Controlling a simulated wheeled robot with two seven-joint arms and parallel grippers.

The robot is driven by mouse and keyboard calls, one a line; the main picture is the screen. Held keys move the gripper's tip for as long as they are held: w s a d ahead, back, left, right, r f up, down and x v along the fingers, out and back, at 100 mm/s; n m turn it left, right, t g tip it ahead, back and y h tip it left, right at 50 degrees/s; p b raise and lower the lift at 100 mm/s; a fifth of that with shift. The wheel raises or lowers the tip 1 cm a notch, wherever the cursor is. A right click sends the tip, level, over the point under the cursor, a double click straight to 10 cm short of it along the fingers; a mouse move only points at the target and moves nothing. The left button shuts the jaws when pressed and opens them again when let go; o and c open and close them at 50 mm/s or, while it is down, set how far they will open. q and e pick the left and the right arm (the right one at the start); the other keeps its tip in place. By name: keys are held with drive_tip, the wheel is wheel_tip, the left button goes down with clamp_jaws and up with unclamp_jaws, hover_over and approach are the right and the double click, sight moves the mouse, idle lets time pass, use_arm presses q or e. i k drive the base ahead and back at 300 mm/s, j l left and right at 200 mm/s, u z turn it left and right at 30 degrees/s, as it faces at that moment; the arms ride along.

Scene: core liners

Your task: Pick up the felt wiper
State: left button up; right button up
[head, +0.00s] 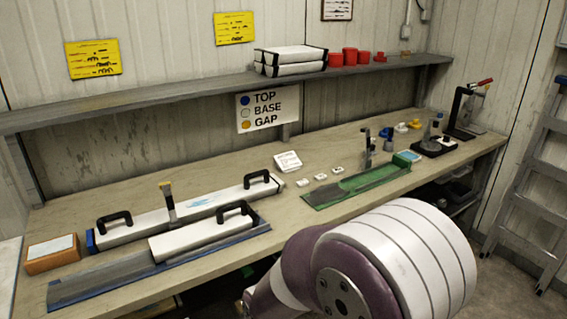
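I cannot tell for sure which thing is the felt wiper. An orange-brown block with a pale top (52,253) lies at the left end of the bench. An upright tool with a yellowish top (168,200) stands by the long white liner (180,212). A white liner piece with a black handle (200,239) lies in a blue-edged grey tray (95,284). A large white and purple link of my arm fills the lower right middle. Neither of my grippers can be made out in the head view.
The bench (245,172) has a green tray (360,185), small white pieces and a white card (288,161). A black stand (458,110) is at the far right end. A shelf (150,97) runs above. A ladder (535,170) stands at right.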

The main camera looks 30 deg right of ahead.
sight(372, 151)
drive_tip(key=i+l+z, duration=0.1)
drive_tip(key=l+z, duration=0.15)
drive_tip(key=l, duration=0.15)
drive_tip(key=i+l+z, duration=0.25)
drive_tip(key=l, duration=0.15)
drive_tip(key=l+z, duration=0.25)
drive_tip(key=l, duration=0.15)
drive_tip(key=i+l+z, duration=0.25)
